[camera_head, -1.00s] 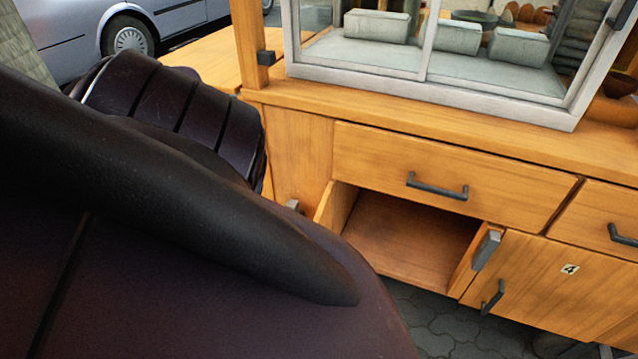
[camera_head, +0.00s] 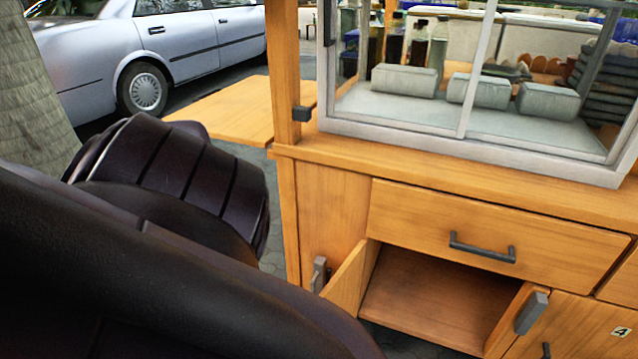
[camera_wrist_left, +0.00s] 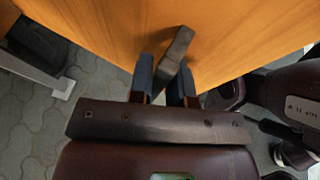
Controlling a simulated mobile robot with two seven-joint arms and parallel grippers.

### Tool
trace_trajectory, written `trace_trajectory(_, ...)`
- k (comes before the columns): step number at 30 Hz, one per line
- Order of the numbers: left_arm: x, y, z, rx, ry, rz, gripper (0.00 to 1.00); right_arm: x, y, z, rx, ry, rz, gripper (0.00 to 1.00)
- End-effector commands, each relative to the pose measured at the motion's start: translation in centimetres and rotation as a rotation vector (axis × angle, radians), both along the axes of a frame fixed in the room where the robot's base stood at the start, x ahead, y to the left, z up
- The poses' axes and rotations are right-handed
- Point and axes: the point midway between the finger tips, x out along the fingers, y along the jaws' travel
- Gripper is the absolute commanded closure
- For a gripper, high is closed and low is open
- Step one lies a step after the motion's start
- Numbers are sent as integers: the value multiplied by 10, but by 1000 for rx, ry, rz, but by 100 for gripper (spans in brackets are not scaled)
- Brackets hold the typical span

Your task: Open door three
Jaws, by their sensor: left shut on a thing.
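A wooden cabinet has an open lower compartment (camera_head: 435,300) under a drawer. A wooden door panel (camera_head: 350,280) stands swung outward at the compartment's left side; its outer part is hidden behind my left arm. No number three shows on it. In the left wrist view, my left gripper (camera_wrist_left: 165,72) is shut on a dark bar handle (camera_wrist_left: 180,45), which lies between its fingers against a wooden panel (camera_wrist_left: 110,25). The gripper itself is hidden in the head view. My right gripper is not in view.
A closed door marked 4 (camera_head: 575,335) is right of the opening. A drawer (camera_head: 500,235) with a dark handle is above. A glass case (camera_head: 470,150) stands on top. Grey paving (camera_wrist_left: 35,130) lies beneath. A wooden side shelf (camera_head: 225,108) extends left; a silver car (camera_head: 150,60) is behind.

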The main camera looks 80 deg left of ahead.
Motion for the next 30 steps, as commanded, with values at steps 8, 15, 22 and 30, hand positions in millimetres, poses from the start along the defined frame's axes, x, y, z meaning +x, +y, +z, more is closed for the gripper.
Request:
trace_trajectory(8, -1, 0, -1, -1, 4, 2, 100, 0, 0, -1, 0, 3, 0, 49)
trace_trajectory(15, -1, 0, -1, -1, 5, 1, 73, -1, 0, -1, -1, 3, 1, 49)
trace_trajectory(22, 0, 0, 0, 0, 2, 0, 60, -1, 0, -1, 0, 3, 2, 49)
trace_trajectory(30, -7, 3, 3, 1, 1, 0, 60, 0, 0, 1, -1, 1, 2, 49)
